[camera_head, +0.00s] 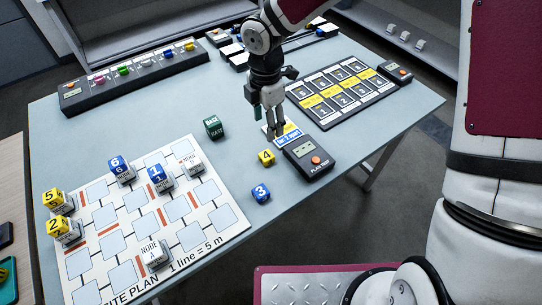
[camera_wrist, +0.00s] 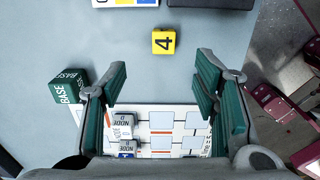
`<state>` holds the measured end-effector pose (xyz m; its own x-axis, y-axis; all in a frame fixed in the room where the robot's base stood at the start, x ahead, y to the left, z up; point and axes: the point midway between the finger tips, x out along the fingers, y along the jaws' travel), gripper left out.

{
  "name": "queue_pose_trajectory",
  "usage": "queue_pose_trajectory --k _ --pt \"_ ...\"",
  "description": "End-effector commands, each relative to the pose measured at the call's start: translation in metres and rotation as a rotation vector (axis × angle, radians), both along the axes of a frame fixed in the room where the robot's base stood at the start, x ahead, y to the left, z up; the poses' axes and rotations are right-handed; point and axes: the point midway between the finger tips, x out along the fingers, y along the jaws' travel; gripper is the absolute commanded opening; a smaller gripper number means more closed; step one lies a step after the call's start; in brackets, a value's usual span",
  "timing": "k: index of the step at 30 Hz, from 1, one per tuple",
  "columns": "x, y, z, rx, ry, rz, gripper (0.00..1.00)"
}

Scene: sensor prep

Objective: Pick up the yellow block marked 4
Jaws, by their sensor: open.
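The yellow block marked 4 (camera_head: 266,157) sits on the table beside the dark device with an orange button. It also shows in the wrist view (camera_wrist: 163,41), ahead of the fingers and centred between them, clear of both. My gripper (camera_head: 269,125) hangs above the table just behind the yellow block in the head view. In the wrist view my gripper (camera_wrist: 160,85) has its two green-padded fingers wide apart with nothing between them.
A green BASE block (camera_head: 213,127) and a blue block marked 3 (camera_head: 261,193) stand near. The dark device (camera_head: 306,159) is right of the yellow block. The site plan board (camera_head: 226,215) bears several node and numbered blocks. A slotted board (camera_head: 341,91) and a rack (camera_head: 130,77) lie farther back.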

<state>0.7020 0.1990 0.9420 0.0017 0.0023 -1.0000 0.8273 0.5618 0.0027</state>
Motion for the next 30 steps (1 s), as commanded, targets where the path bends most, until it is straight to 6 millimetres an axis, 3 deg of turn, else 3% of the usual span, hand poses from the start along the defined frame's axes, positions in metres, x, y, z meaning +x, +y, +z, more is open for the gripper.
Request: queue_pose_trajectory --k 9,17,25,30 --pt "-0.002 0.000 -0.059 -0.002 0.005 -0.002 0.55" --pt "-0.002 -0.001 -0.078 -0.002 0.003 -0.003 0.55" --pt "-0.007 -0.002 -0.113 -0.002 0.005 -0.003 0.55" --pt "-0.006 -0.002 -0.126 -0.003 0.002 -0.004 0.55"
